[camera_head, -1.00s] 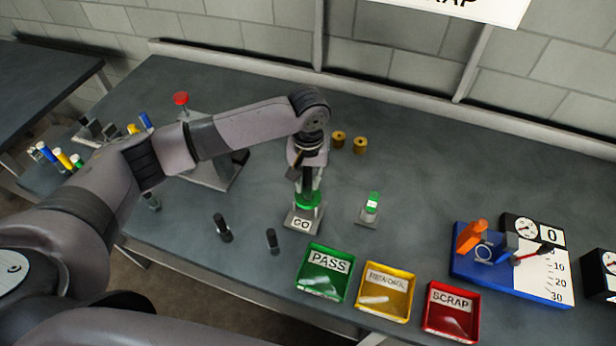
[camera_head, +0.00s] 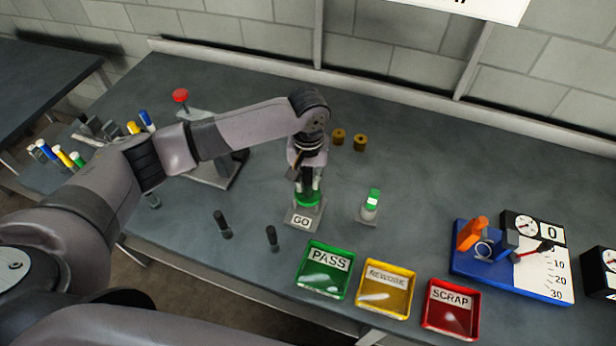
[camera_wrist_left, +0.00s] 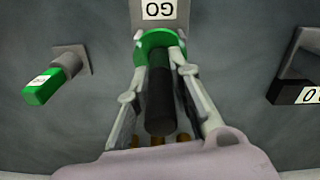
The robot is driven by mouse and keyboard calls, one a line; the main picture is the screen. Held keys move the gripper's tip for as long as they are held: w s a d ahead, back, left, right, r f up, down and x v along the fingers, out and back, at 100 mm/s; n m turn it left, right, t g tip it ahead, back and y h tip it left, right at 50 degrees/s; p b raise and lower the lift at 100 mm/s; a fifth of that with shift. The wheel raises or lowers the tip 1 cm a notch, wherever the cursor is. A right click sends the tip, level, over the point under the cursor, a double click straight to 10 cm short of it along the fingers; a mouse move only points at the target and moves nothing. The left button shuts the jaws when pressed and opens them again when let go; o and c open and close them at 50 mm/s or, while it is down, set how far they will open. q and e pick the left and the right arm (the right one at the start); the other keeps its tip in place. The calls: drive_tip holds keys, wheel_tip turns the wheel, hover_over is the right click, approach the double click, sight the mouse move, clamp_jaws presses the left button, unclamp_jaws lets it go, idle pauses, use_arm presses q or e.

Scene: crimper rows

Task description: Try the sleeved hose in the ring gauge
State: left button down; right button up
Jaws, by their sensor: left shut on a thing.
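The ring gauge is a green ring (camera_head: 309,199) on a grey stand with a GO label (camera_head: 301,220). In the left wrist view the green ring (camera_wrist_left: 158,39) shows just beyond the fingertips. My left gripper (camera_head: 310,184) is above the ring, pointing down, and shut on the sleeved hose. The hose (camera_wrist_left: 160,100) is a dark cylinder between the two fingers, with its far end at the ring's opening. How deep it sits in the ring is hidden. My right gripper is not in view.
A green-topped gauge (camera_head: 371,203) stands right of the ring. PASS (camera_head: 324,289), REWORK (camera_head: 385,307) and SCRAP (camera_head: 450,325) trays line the front. Two dark pieces (camera_head: 222,224) (camera_head: 271,238) stand at the left front. A blue tester (camera_head: 480,272) is at right.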

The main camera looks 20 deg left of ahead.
sight(308, 187)
use_arm(q)
drive_tip(key=shift+f+b, duration=0.3)
drive_tip(key=shift+f, duration=1.2)
idle(1.1)
drive_tip(key=c, duration=1.4)
unclamp_jaws()
drive_tip(key=shift+o, duration=0.2)
wheel_tip(308, 187, up, 12)
drive_tip(key=shift+r, duration=0.1)
